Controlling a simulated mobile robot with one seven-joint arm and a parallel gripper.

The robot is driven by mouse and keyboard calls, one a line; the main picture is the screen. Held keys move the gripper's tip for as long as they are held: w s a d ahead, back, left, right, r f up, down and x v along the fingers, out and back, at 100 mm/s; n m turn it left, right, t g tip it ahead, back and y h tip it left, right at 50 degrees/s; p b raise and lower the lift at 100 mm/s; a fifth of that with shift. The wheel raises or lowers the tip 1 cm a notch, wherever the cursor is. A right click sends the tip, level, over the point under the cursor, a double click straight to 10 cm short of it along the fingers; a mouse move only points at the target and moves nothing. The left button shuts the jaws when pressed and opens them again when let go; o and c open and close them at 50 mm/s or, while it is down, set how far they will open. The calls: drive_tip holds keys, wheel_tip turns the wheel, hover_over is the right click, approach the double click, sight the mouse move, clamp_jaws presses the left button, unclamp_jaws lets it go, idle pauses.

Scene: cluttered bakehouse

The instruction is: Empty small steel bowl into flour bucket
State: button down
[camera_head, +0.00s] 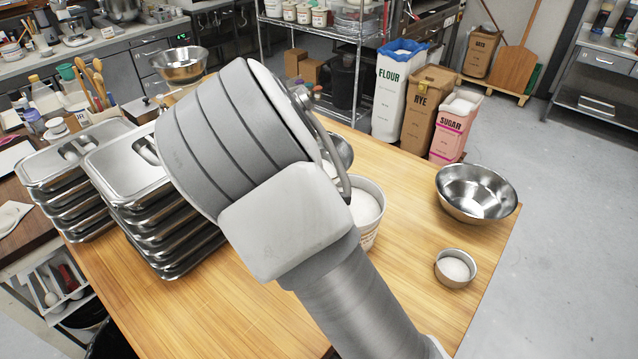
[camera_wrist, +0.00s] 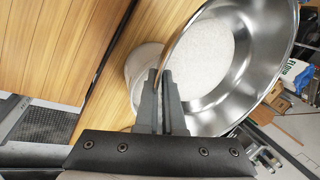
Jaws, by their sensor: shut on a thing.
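My gripper (camera_wrist: 165,85) is shut on the rim of a shiny steel bowl (camera_wrist: 262,62), which fills much of the wrist view. A pale, round patch of white shows inside the bowl. In the head view only a sliver of this bowl (camera_head: 342,150) shows behind my wrist, and my fingers are hidden there. The white flour bucket (camera_head: 369,237) stands on the wooden table, partly behind my arm, with white powder in it. The bowl is above or just behind the bucket. In the wrist view the bucket's pale wall (camera_wrist: 138,75) shows beside the bowl. I cannot tell the bowl's exact tilt.
An empty larger steel bowl (camera_head: 477,193) and a small metal dish of white powder (camera_head: 455,269) stand on the table's right. Stacked lidded steel pans (camera_head: 165,235) crowd its left. Flour (camera_head: 396,95), rye (camera_head: 425,110) and sugar (camera_head: 455,128) bins stand on the floor behind.

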drive_tip(key=shift+w+a+r, duration=0.2)
drive_tip(key=shift+w+a, duration=0.1)
drive_tip(key=shift+w, duration=0.05)
wheel_tip(320, 180, down, 2)
drive_tip(key=shift+d+f+m+y, duration=0.2)
drive_tip(key=shift+m+y, duration=0.2)
drive_tip(key=shift+y, duration=0.4)
drive_tip(key=shift+a+r+m+t+y, duration=0.2)
drive_tip(key=shift+r+m+t+y, duration=0.15)
drive_tip(key=shift+r+y, duration=0.9)
drive_tip(key=shift+f+b, duration=0.25)
drive_tip(key=shift+b, duration=0.3)
drive_tip(key=b, duration=0.1)
drive_tip(key=y+b, duration=0.1)
drive_tip(key=b, duration=0.1)
drive_tip(key=shift+d+r, duration=0.15)
drive_tip(key=shift+r, duration=0.15)
drive_tip(key=r+y+b, duration=0.1)
drive_tip(key=b, duration=0.4)
drive_tip(key=d+t+y+b, duration=0.1)
drive_tip(key=y+b, duration=0.1)
drive_tip(key=b, duration=0.4)
drive_tip(key=shift+s+r+m+b, duration=0.1)
drive_tip(key=shift+r+m+b, duration=0.2)
drive_tip(key=shift+r+m, duration=0.05)
drive_tip(key=y+b, duration=0.1)
drive_tip(key=b, duration=0.2)
drive_tip(key=shift+d+r, duration=0.1)
drive_tip(key=shift+d, duration=0.25)
